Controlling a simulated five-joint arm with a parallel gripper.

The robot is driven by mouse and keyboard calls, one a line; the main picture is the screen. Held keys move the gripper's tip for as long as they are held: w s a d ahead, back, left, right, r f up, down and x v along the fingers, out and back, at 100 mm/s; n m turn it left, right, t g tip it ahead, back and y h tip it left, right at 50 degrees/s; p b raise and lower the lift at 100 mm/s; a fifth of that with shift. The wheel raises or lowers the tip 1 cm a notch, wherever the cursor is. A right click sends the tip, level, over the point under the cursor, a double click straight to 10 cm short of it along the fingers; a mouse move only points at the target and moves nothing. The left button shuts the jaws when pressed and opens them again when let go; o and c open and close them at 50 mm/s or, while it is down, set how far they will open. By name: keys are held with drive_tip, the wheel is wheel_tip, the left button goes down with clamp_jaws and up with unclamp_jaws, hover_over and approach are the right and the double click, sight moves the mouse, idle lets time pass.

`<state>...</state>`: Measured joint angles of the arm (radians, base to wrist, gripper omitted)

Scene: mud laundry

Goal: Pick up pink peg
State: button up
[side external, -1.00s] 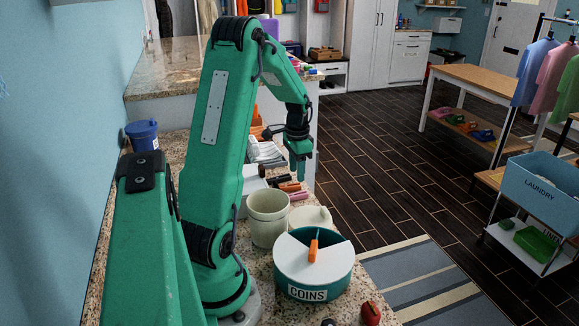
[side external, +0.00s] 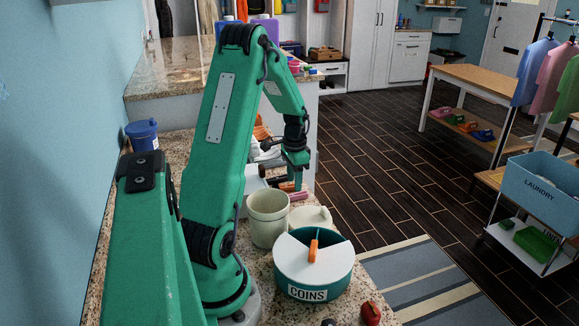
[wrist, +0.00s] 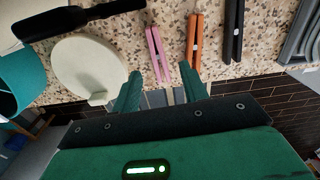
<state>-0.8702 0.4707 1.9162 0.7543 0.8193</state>
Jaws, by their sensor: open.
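The pink peg (wrist: 158,54) lies on the speckled counter in the wrist view, just beyond and between the two fingertips of my gripper (wrist: 160,80). My gripper is open and empty, with a finger to each side of the peg's near end. In the side external view my gripper (side external: 297,178) hangs low over the counter. The pink peg (side external: 299,196) shows there just below the fingers, partly hidden.
An orange peg (wrist: 194,38) and a black peg (wrist: 233,30) lie right of the pink one. A pale round lid (wrist: 90,65) and a black brush (wrist: 75,20) lie left. The coins container (side external: 313,270) and a cream pot (side external: 268,218) stand nearer the side camera.

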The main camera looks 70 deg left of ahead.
sight(294, 194)
drive_tip(key=shift+d+f, duration=0.1)
drive_tip(key=shift+f, duration=2.25)
clamp_jaws()
